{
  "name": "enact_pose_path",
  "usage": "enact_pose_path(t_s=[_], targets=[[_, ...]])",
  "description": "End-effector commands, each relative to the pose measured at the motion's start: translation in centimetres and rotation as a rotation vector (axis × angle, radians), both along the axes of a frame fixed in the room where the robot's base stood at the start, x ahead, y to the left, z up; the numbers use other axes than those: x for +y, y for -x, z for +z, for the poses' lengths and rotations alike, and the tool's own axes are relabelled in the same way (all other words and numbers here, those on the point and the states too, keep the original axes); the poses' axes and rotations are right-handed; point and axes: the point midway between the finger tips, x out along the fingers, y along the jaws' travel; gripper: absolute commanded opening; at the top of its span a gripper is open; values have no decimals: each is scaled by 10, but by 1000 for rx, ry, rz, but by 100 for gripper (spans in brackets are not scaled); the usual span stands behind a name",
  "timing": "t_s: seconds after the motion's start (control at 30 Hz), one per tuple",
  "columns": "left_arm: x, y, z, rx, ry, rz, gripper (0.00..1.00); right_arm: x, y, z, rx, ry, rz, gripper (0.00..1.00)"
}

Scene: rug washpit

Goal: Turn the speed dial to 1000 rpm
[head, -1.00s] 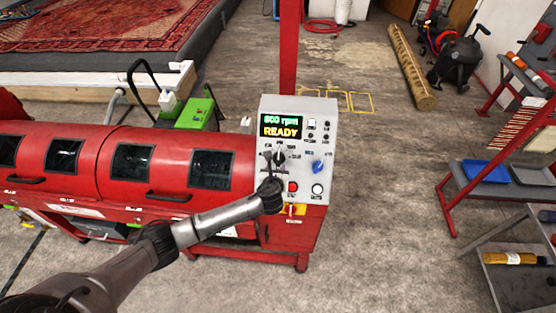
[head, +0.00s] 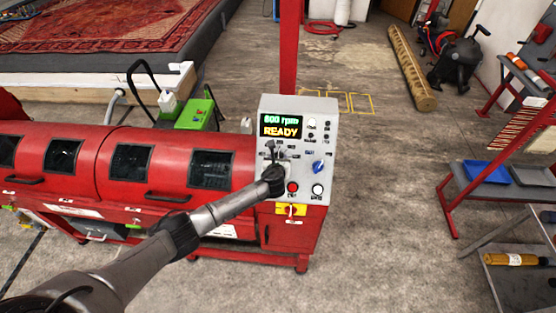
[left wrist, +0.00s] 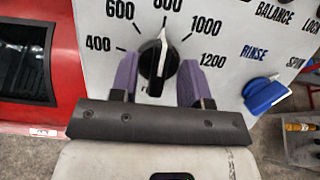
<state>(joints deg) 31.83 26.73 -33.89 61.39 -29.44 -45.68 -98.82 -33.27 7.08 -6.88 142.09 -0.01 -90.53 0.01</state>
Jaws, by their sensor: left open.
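The speed dial (left wrist: 158,60) is a black knob with a white pointer, seen in the left wrist view. Its pointer is at the 800 mark, with 1000 printed to the right of that. My left gripper (left wrist: 161,78) is open, one purple finger on each side of the dial; I cannot tell whether either touches it. In the head view the left gripper (head: 276,152) is in front of the grey control panel (head: 327,125) and largely hides the dial. The display (head: 281,126) shows READY and what looks like 800 rpm. My right gripper is not in view.
A blue selector knob (head: 318,167) labelled RINSE and SPIN is right of the dial. A red button (head: 292,187) and a white button (head: 317,189) are below. The red machine (head: 165,190) stands left of the panel.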

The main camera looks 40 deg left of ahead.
Motion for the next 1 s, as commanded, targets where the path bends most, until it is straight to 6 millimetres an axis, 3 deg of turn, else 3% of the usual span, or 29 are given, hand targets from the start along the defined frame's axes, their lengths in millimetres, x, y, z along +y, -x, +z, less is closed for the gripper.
enact_pose_path(t_s=[0.1, 0.53, 0.77, 1.0], targets=[[0, 0, 0, 0, 0, 0, 41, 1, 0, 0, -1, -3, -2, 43], [0, 0, 0, 0, 0, 0, 0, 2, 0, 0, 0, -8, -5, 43], [0, 0, 1, 5, -9, -7, 0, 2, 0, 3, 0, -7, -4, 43], [1, 0, 5, 50, -80, -76, 0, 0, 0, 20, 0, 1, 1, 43]])
